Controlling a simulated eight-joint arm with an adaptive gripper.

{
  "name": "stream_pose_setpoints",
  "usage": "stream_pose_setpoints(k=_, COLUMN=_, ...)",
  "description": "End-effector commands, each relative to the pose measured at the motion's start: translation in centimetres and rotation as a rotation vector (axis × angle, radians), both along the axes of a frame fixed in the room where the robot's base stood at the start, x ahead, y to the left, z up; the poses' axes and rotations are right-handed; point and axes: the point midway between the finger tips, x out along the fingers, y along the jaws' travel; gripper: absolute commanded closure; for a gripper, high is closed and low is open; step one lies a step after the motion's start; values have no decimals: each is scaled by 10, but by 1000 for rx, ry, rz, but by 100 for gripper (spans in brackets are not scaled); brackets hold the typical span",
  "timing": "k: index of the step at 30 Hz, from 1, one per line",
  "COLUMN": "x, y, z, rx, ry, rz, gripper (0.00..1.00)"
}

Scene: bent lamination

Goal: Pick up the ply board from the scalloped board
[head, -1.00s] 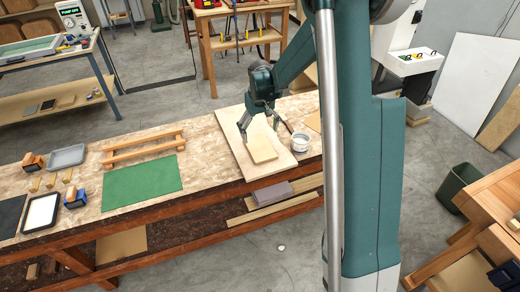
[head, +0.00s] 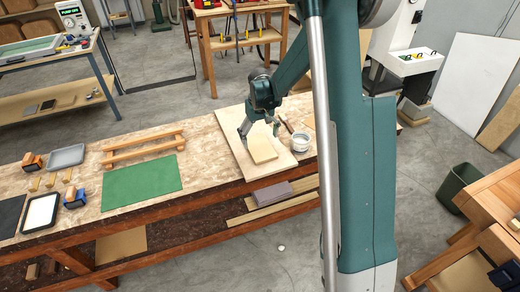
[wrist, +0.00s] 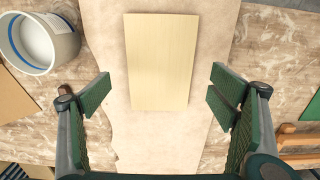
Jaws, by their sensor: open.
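The ply board (head: 262,150) is a pale rectangular panel lying flat on the larger scalloped board (head: 285,160) on the workbench. In the wrist view the ply board (wrist: 162,62) lies ahead of and between the fingers, with the scalloped board (wrist: 110,50) showing around it. My gripper (head: 259,131) is over the far part of the ply board in the head view. In the wrist view my gripper (wrist: 160,105) is open wide, its green pads on either side of the board's near end, with nothing held. Whether the fingertips touch the scalloped board cannot be told.
A white pot with a blue ring (wrist: 44,42) stands close beside the scalloped board; it also shows in the head view (head: 300,141). A brush lies near it. A wooden rack (head: 143,149) and a green mat (head: 142,182) lie farther left on the bench.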

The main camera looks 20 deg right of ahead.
Motion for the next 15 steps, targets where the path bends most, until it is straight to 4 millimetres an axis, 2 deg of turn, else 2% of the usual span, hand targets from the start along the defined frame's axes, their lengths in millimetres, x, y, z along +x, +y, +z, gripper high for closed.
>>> stream_pose_setpoints(k=9, x=-1, y=0, z=-35, rx=0, ry=0, rz=0, gripper=16)
stream_pose_setpoints(k=15, x=-1, y=0, z=-43, rx=0, ry=0, rz=0, gripper=16)
